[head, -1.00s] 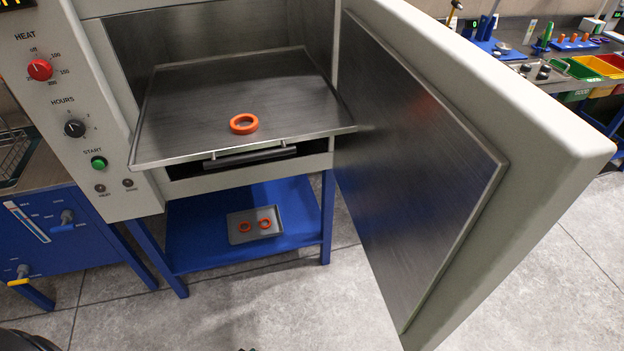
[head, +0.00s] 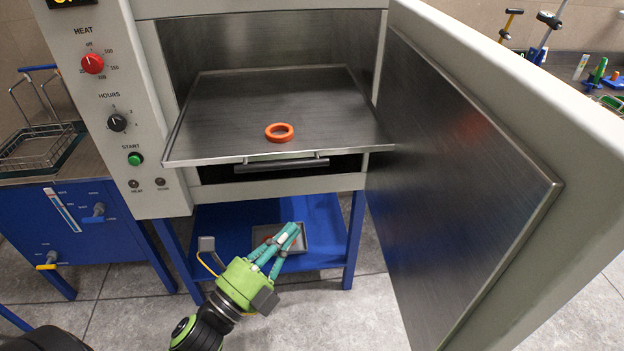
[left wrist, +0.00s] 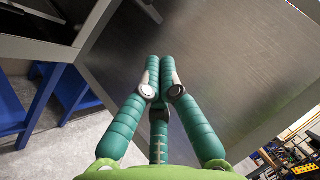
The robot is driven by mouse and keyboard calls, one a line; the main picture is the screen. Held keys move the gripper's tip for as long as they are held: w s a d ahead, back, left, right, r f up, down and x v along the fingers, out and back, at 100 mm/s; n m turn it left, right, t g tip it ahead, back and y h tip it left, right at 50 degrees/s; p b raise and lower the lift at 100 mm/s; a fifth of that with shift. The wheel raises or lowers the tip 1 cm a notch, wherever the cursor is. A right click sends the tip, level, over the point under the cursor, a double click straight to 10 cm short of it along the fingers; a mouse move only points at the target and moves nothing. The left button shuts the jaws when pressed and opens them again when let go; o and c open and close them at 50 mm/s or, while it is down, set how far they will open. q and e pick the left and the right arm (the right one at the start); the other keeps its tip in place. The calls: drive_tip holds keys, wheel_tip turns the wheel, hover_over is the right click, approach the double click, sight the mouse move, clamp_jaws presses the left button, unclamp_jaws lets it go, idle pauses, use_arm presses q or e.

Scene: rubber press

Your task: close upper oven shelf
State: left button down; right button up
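The upper oven shelf (head: 225,108) is a grey metal tray that sticks out of the front of the oven. An orange ring (head: 279,132) lies on it. A dark bar handle (head: 281,165) runs under its front edge. The oven door (head: 450,165) is swung open on the right, and its inner panel fills much of the left wrist view (left wrist: 215,70). My left gripper (head: 292,232) is below and in front of the shelf, apart from it. Its green fingers are close together with nothing visible between them. My right gripper is not in view.
Below the oven is a blue stand (head: 208,235) with a small grey tray (head: 295,243), partly hidden by my left gripper. A control panel with a red knob (head: 93,64) is on the left. A wire basket (head: 38,148) stands farther left.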

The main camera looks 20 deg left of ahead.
use_arm(q)
drive_tip(key=p, duration=0.3)
approach(328, 164)
drive_tip(key=w+d, duration=0.1)
drive_tip(key=d, duration=0.2)
drive_tip(key=w, duration=0.1)
drive_tip(key=w+a+r+p, duration=0.1)
drive_tip(key=w+p, duration=0.1)
drive_tip(key=shift+w+a+r, duration=0.3)
drive_tip(key=shift+a, duration=0.1)
drive_tip(key=shift+w, duration=0.1)
